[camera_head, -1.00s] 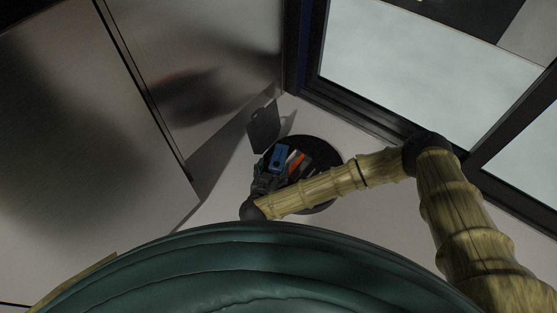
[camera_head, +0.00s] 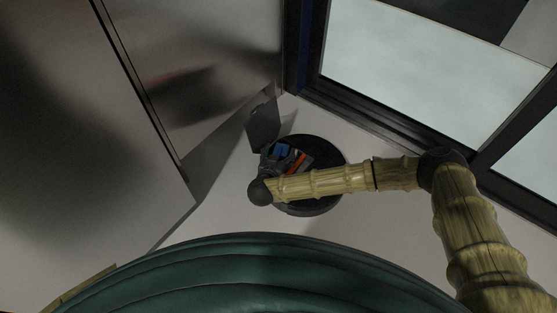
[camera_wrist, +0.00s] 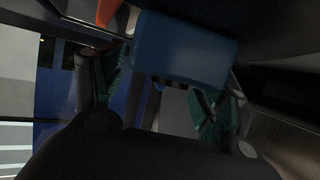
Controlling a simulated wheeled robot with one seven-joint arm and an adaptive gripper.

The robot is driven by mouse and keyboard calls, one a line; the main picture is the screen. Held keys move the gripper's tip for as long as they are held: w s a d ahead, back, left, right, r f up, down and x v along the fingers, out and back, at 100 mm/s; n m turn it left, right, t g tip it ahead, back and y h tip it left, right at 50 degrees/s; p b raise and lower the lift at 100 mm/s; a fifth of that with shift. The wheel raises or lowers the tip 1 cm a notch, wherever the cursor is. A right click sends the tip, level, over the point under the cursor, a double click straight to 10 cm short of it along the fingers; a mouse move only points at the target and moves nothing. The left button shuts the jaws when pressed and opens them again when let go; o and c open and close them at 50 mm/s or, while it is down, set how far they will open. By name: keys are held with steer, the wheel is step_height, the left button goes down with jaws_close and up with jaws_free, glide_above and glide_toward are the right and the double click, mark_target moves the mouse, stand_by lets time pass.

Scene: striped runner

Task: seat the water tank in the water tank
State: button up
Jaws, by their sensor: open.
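A round black appliance (camera_head: 325,204) lies on the pale floor, with blue and orange parts in its open top. The blue block (camera_head: 281,150), which looks like the water tank, is partly hidden by my gripper (camera_head: 270,160) at the appliance's left side. In the wrist view the blue block (camera_wrist: 187,48) is large, just beyond and between the teal finger pads of my gripper (camera_wrist: 163,88). The gripper is open, with one finger on each side below the block. Contact cannot be told. The seat for the tank cannot be made out.
A dark upright flap (camera_head: 263,122) stands at the appliance's upper left. An orange part (camera_head: 297,162) sits beside the blue block. A metal cabinet (camera_head: 205,80) is at left, and a dark window frame (camera_head: 375,120) at right. Pale floor is clear below the appliance.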

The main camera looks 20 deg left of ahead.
steer(key=c, duration=1.3)
steer(key=shift+c, duration=0.2)
